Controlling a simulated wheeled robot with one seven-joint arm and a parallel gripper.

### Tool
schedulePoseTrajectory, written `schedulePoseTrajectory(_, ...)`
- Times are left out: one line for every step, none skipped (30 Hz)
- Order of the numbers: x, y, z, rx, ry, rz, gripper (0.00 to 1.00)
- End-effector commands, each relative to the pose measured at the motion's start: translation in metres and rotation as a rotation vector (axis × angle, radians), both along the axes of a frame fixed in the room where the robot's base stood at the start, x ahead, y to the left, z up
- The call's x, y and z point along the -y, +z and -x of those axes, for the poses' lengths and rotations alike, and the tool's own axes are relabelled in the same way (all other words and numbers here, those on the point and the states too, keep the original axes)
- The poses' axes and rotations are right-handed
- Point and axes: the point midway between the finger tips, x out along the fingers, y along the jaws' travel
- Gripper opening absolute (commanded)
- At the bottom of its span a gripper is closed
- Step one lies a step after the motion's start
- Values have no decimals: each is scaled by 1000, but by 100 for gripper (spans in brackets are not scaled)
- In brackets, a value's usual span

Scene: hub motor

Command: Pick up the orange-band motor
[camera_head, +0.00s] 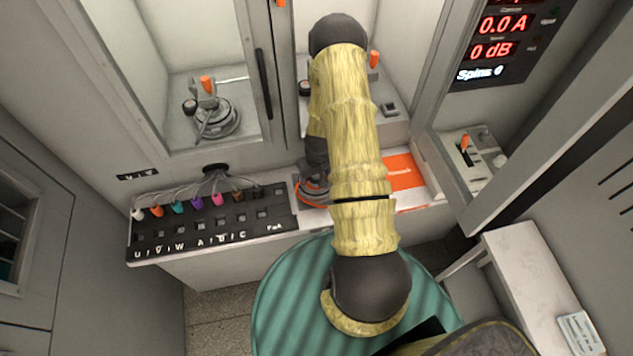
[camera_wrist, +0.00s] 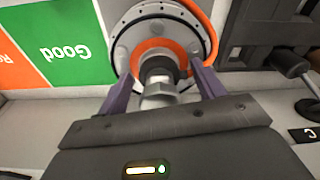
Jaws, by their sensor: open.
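The orange-band motor (camera_wrist: 152,45) fills the top middle of the wrist view, a grey drilled disc with an orange ring around its central shaft. In the head view the motor (camera_head: 312,190) shows as a dark and orange shape on the white bench, partly covered by my arm. My gripper (camera_wrist: 163,88) is open, with one purple finger on each side of the motor's shaft. A clear gap to the shaft shows on both sides. The fingertips lie close to the disc; whether they touch it I cannot tell. In the head view my gripper is mostly hidden.
A green "Good" panel (camera_wrist: 68,45) and an orange panel (camera_head: 404,172) lie beside the motor. A black connector board (camera_head: 208,222) with coloured plugs is to the left. Another wheel-like unit (camera_head: 218,120) stands in the left cabinet bay. A green round stool (camera_head: 285,300) is in front.

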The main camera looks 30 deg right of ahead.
Motion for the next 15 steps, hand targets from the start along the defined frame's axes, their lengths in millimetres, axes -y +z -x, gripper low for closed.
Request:
schedulePoseTrajectory(0, 0, 0, 1, 1, 0, 68)
schedulePoseTrajectory(0, 0, 0, 1, 1, 0, 68)
schedulePoseTrajectory(0, 0, 0, 1, 1, 0, 68)
schedulePoseTrajectory(0, 0, 0, 1, 1, 0, 68)
schedulePoseTrajectory(-1, 0, 0, 1, 2, 0, 68)
schedulePoseTrajectory(-1, 0, -1, 1, 2, 0, 68)
schedulePoseTrajectory(-1, 0, -1, 1, 2, 0, 68)
schedulePoseTrajectory(-1, 0, 0, 1, 2, 0, 68)
schedulePoseTrajectory(0, 0, 0, 1, 1, 0, 68)
schedulePoseTrajectory(0, 0, 0, 1, 0, 0, 68)
schedulePoseTrajectory(1, 0, 0, 1, -1, 0, 68)
schedulePoseTrajectory(1, 0, 0, 1, -2, 1, 68)
schedulePoseTrajectory(2, 0, 0, 1, -3, 1, 66)
schedulePoseTrajectory(2, 0, 0, 1, -3, 1, 60)
schedulePoseTrajectory(2, 0, 0, 1, -4, 1, 52)
